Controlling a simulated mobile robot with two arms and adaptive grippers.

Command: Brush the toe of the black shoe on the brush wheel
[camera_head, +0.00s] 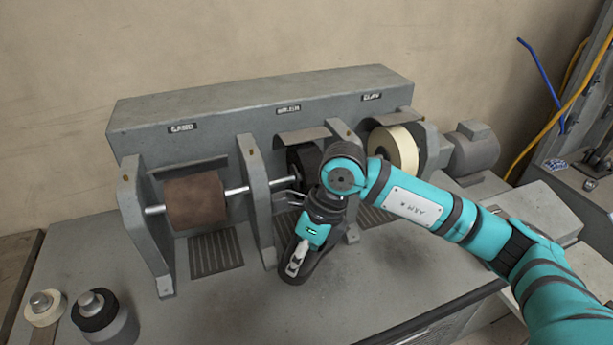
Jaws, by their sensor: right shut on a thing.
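The black shoe (322,258) is in my right gripper (296,262), in front of the machine's middle bay. The gripper is shut on it. My wrist and gripper cover much of the shoe, so its toe is hard to make out. The dark brush wheel (300,157) sits on the shaft in the middle bay, under a small hood, partly hidden behind my wrist. I cannot tell whether the shoe touches the wheel. My left gripper is not in view.
A brown sanding roller (195,201) is in the left bay, and a cream wheel (393,149) is in the right bay. Grey uprights (148,230) stand between bays. A motor (472,150) is at the right. Small rolls (95,312) stand front left.

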